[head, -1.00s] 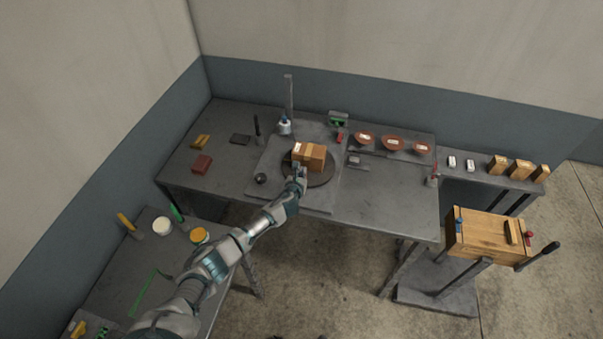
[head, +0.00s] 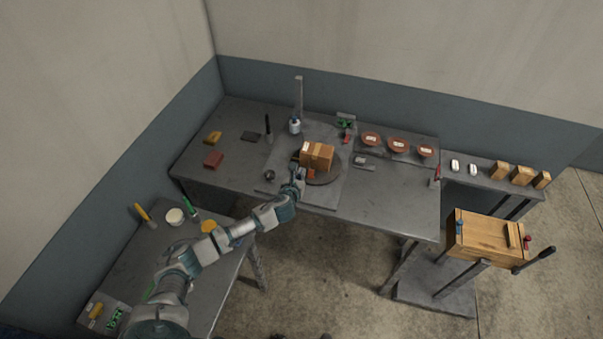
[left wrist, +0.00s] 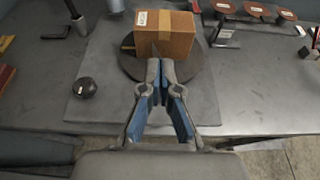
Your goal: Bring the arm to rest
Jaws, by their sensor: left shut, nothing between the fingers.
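My left gripper (head: 298,174) is over the front part of the main table, just in front of a cardboard box (head: 317,156). In the left wrist view the gripper (left wrist: 160,68) is shut, with its fingertips together and nothing between them. The box (left wrist: 166,32) carries a white label and sits on a round dark turntable (head: 325,172). The fingertips overlap the box's near face in that view; I cannot tell whether they touch it. My right gripper is not in view.
Red-brown discs (head: 399,145) stand at the back right. A wooden crate (head: 484,234) is on a lift at the right. A side table (head: 137,255) holds jars and tools. The main table's right front is clear.

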